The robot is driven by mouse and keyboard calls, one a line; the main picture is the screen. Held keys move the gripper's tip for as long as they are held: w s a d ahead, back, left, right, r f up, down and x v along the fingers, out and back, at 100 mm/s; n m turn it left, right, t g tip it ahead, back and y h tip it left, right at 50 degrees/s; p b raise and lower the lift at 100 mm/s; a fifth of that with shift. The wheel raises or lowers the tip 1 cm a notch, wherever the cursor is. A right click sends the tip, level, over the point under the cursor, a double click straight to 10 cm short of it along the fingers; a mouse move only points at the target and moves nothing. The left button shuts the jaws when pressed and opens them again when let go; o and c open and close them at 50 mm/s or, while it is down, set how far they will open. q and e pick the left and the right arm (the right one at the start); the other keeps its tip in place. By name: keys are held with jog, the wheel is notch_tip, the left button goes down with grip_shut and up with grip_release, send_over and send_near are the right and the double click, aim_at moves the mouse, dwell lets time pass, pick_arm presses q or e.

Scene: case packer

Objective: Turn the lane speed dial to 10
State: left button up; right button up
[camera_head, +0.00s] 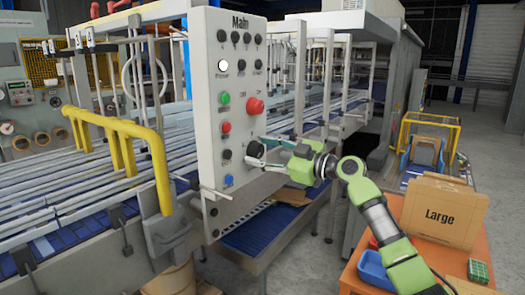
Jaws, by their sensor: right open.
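The white control panel (236,40), headed "Main", stands upright in the middle of the head view. A dark round dial (255,149) sits low on its right side; I cannot read its label or setting. My right gripper (262,152) comes from the right and is open, with one finger above the dial and one below it. I cannot tell whether the fingers touch the dial. My left gripper is not in view.
A large red knob (255,105) sits above the dial, with green, red and blue buttons to its left. A yellow rail (120,131) and conveyor lanes fill the left. An orange table (455,262) with a "Large" box (440,212) stands at lower right.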

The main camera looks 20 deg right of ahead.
jog(key=c, duration=1.1)
